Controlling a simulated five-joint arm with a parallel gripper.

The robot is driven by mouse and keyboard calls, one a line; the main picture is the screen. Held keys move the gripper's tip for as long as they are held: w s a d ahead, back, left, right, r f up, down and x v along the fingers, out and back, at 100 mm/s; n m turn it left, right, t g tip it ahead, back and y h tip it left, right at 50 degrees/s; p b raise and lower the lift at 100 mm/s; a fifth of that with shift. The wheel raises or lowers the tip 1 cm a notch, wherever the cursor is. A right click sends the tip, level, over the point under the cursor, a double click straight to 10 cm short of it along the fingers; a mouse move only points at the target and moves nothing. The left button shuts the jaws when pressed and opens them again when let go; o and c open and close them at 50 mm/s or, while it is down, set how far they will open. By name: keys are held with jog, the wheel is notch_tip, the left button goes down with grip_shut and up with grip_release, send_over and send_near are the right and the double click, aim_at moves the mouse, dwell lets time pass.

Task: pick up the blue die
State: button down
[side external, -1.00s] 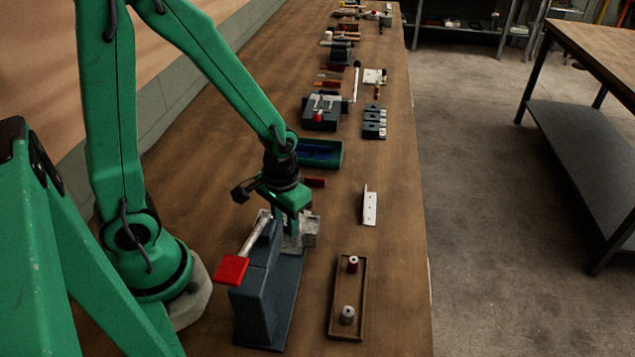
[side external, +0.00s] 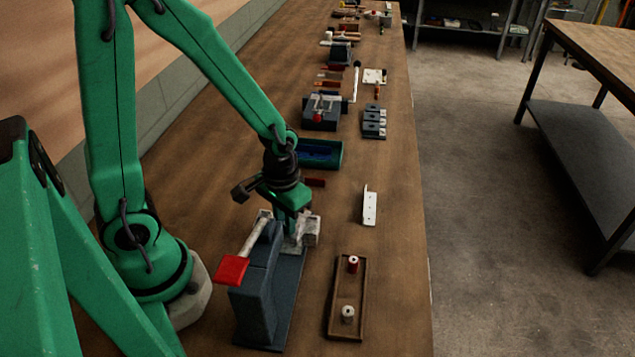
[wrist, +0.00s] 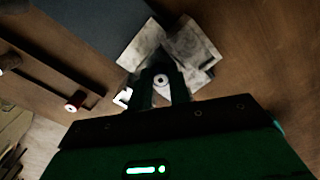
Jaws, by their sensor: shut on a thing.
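My gripper (wrist: 160,92) points down at the pale metal block on the press-like tool. In the wrist view its fingers are shut on a small die (wrist: 161,79), whose white round top with a dark hole shows between them. The sides of this die are hidden, so I cannot tell its colour. In the side view my gripper (side external: 289,222) is partly behind the tool, and the held die cannot be made out. No die is plainly blue in either view.
The dark tool (side external: 262,285) has a red-ended lever (side external: 232,270) and a pale metal block (side external: 309,231). A wooden tray (side external: 333,290) holds a red die (side external: 353,264) and a pale die (side external: 348,313). A white bracket (side external: 370,207) and green bin (side external: 335,157) lie beyond.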

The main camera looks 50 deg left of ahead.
notch_tip(320, 180, up, 10)
dwell(0.8)
dwell(0.5)
